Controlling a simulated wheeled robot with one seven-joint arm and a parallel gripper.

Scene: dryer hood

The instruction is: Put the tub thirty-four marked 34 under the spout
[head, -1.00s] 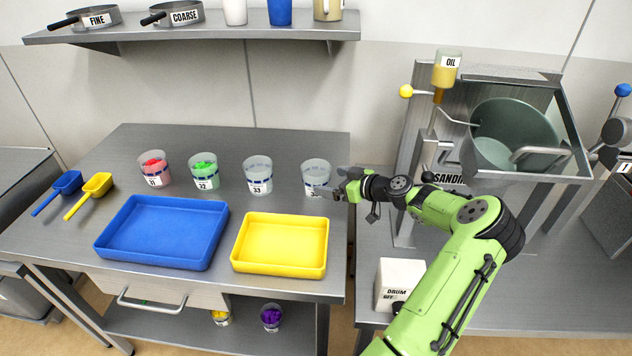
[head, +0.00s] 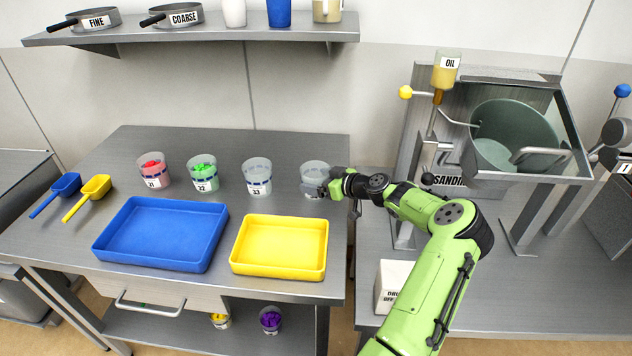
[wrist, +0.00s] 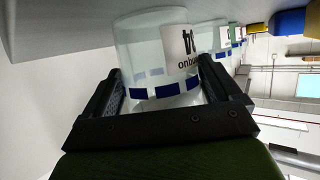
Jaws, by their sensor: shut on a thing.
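Tub thirty-four (head: 315,176) is a clear, empty-looking tub at the right end of the tub row on the steel table. My gripper (head: 322,189) is at its right front side and shut on it. In the wrist view the tub (wrist: 150,55) sits between the two dark fingers (wrist: 163,88), with a blue-dashed band and a partly visible label. Its number cannot be read in full. The tub looks upright at table height; I cannot tell whether it touches the table. A spout at the hopper (head: 455,158) marked SANDI… cannot be clearly made out behind my arm.
Tubs 33 (head: 257,178), 32 (head: 203,173) and 31 (head: 154,171) stand to the left. A yellow tray (head: 279,272) and a blue tray (head: 160,262) lie in front. The oil bottle (head: 446,70) and drum machine (head: 513,130) stand at right. A white box (head: 388,285) is beside my arm.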

